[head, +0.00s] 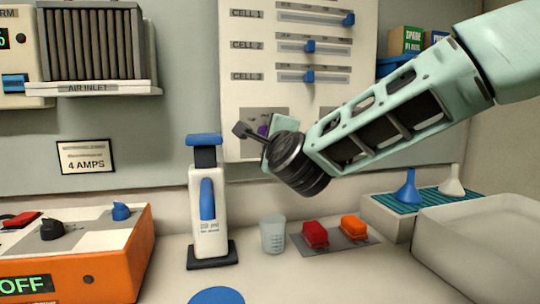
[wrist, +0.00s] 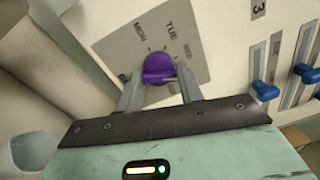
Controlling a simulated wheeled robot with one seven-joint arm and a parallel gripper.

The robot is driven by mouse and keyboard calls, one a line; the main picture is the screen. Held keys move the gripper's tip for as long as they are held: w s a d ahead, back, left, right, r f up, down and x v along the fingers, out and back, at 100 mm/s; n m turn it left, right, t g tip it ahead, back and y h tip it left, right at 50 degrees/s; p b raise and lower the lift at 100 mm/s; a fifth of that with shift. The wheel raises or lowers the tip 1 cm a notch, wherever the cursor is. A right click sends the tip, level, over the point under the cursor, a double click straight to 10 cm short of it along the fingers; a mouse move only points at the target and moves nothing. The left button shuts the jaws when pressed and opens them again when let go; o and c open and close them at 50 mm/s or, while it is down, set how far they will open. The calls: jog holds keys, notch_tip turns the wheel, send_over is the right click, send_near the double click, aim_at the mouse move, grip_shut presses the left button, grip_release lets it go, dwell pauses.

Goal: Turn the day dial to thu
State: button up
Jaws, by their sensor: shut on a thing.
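The day dial (wrist: 157,65) is a purple knob on a grey plate (wrist: 195,45) with day names around it. MON, TUE and WED show in the wrist view; the other marks are cut off or hidden, and THU cannot be made out. Which day the knob points to is unclear. My gripper (wrist: 160,77) is shut on the knob, one finger on each side.
Blue sliders (head: 309,47) sit above the dial on the panel (head: 240,90). Below stand a white and blue bottle-like device (head: 207,225), a clear cup (head: 272,236) and red and orange blocks (head: 315,234). An orange box (head: 120,262) is at left, a pale tray (head: 480,240) at right.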

jog(key=shift+f+m+h+b, duration=0.15)
jog(key=shift+f+m+b, duration=0.05)
jog(key=shift+m+b, duration=0.9)
jog(key=shift+f+m+h+b, duration=0.15)
jog(key=shift+m+b, duration=0.85)
jog(key=shift+b, duration=0.1)
jog(key=o, duration=1)
jog(key=shift+c, duration=0.2)
jog(key=shift+r, duration=0.15)
jog(key=shift+s, duration=0.1)
jog(key=r+b+v, duration=0.1)
jog(key=v, duration=1.6)
jog(key=shift+f, duration=0.4)
jog(key=shift+s+d, duration=0.1)
